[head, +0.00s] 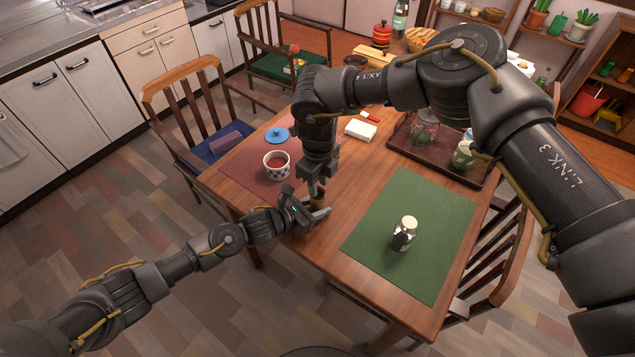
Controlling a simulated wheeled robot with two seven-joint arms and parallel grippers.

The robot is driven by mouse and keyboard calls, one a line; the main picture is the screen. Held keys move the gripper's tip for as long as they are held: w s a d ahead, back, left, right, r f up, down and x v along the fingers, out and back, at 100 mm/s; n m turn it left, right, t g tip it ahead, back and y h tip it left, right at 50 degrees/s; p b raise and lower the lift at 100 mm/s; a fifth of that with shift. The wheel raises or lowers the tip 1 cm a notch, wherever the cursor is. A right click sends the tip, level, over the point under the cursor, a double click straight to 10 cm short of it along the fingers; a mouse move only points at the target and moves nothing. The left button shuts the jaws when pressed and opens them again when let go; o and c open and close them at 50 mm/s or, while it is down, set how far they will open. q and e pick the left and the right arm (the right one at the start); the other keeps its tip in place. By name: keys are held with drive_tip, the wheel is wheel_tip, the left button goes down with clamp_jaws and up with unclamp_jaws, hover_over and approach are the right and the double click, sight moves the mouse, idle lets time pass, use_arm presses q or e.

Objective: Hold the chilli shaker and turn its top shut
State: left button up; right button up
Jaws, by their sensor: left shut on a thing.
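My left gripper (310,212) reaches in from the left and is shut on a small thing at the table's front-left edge. I take it to be the chilli shaker (317,199); only a small reddish-brown part shows between the grippers. My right gripper (316,188) points straight down from above, right at the shaker's top. Its fingers are small and partly hidden, so I cannot tell whether they grip the top. How far the top is turned cannot be seen.
A shaker with a cream top (404,233) stands on the green mat (440,215). A patterned bowl (277,166) with red contents and a blue lid (276,135) are on the left. A brown tray (410,152) with jars stands at the back right. Chairs surround the table.

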drive_tip(key=shift+f, duration=0.3)
clamp_jaws()
